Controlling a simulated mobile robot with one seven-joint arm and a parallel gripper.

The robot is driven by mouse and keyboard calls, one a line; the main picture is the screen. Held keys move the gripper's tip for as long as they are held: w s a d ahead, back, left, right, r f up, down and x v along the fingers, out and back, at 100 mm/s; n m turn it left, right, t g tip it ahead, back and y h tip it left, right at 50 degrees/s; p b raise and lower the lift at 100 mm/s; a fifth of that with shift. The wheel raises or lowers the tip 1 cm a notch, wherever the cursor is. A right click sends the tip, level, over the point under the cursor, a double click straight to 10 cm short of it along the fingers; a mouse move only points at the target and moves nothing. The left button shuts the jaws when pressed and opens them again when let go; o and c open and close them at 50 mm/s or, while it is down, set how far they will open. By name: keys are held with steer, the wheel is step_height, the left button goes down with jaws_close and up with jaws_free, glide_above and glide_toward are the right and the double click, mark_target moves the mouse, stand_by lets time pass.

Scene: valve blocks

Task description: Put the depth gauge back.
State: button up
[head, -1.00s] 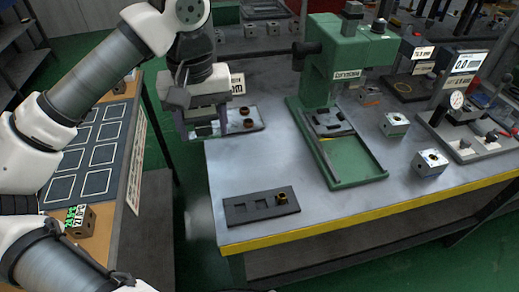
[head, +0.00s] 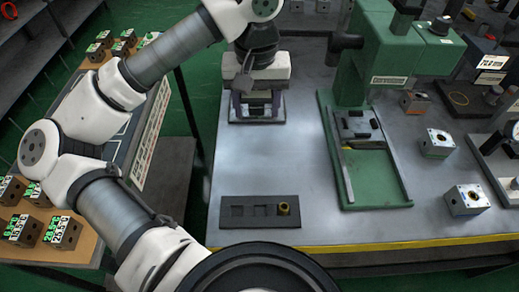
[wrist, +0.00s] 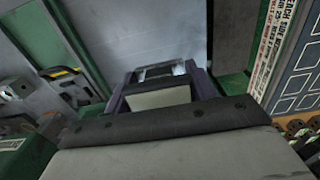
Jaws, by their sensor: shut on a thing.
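My gripper (head: 258,112) points down above the far left part of the metal bench, over a small dark-rimmed tray (head: 233,121). Its purple fingers also show in the wrist view (wrist: 160,92). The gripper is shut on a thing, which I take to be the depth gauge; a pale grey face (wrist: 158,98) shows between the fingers. Its shape and lower end are mostly hidden, and I cannot tell whether it touches the tray. The tray also shows just beyond the fingers in the wrist view (wrist: 157,73).
A black slotted holder (head: 234,212) with a brass bushing (head: 283,209) lies at the bench front. A green press (head: 378,60) stands right of my gripper. Metal blocks (head: 438,142) and a dial gauge stand (head: 497,150) are further right. Bare bench lies between tray and holder.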

mark_target(257, 112)
step_height(257, 112, down, 15)
steer(key=shift+r+p, duration=0.1)
steer(key=shift+p, duration=0.85)
steer(key=shift+f, duration=0.25)
steer(key=shift+f+b, duration=0.2)
steer(key=shift+b, duration=0.2)
steer(key=o, duration=1.1)
steer(key=shift+o, duration=0.2)
steer(key=shift+r, duration=0.2)
steer(key=shift+r+p, duration=0.2)
steer(key=shift+p, duration=0.35)
step_height(257, 112, up, 12)
steer(key=b, duration=0.2)
steer(key=shift+f+b, duration=0.15)
steer(key=shift+b, duration=0.25)
